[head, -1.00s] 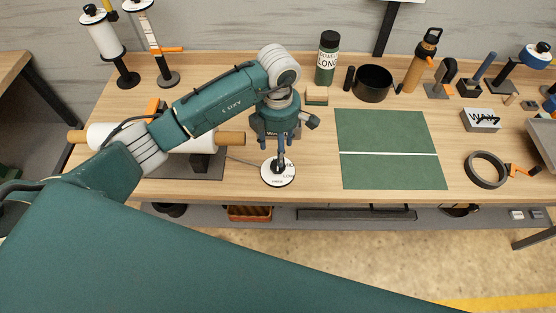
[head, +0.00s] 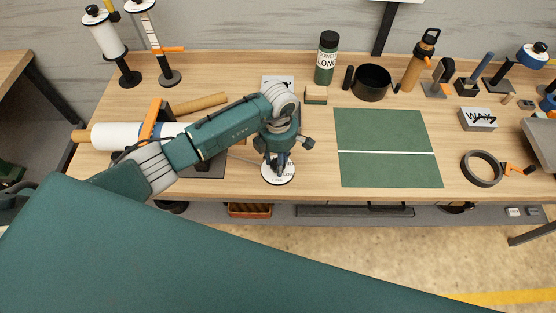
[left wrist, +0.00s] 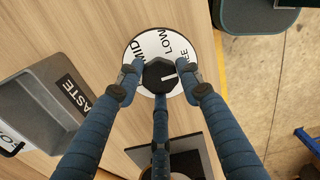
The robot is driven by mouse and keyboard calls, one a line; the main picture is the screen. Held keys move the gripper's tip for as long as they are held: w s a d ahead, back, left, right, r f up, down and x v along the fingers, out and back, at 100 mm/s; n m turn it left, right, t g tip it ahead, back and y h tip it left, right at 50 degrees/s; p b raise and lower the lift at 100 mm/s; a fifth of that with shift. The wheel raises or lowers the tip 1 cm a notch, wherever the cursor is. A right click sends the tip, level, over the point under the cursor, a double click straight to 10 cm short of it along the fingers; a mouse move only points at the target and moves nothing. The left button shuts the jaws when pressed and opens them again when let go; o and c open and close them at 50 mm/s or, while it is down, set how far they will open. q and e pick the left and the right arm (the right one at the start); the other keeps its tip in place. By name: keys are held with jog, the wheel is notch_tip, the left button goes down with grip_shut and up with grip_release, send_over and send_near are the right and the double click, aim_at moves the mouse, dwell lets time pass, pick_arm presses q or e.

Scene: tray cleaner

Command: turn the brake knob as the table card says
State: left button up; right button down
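A white card (head: 277,81) behind the arm is mostly hidden and unreadable. My right gripper is out of view.
A grey WASTE tray (left wrist: 45,100) lies beside the dial. A white roll (head: 118,136) on a dark base is to the left. A green mat (head: 390,170) lies to the right. The table's front edge is close to the dial.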

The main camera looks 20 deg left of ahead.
pick_arm(q)
jog(key=shift+c, duration=1.4)
jog(key=shift+n, duration=0.3)
jog(key=n+b, duration=0.1)
jog(key=n, duration=0.3)
jog(key=shift+b, duration=0.4)
jog(key=n+b, duration=0.1)
jog(key=n, duration=0.3)
jog(key=shift+w, duration=0.1)
jog(key=n, duration=0.3)
jog(key=shift+n+b, duration=0.3)
jog(key=shift+b, duration=0.05)
jog(key=n, duration=1.1)
jog(key=shift+r+n, duration=0.1)
jog(key=shift+n, duration=0.2)
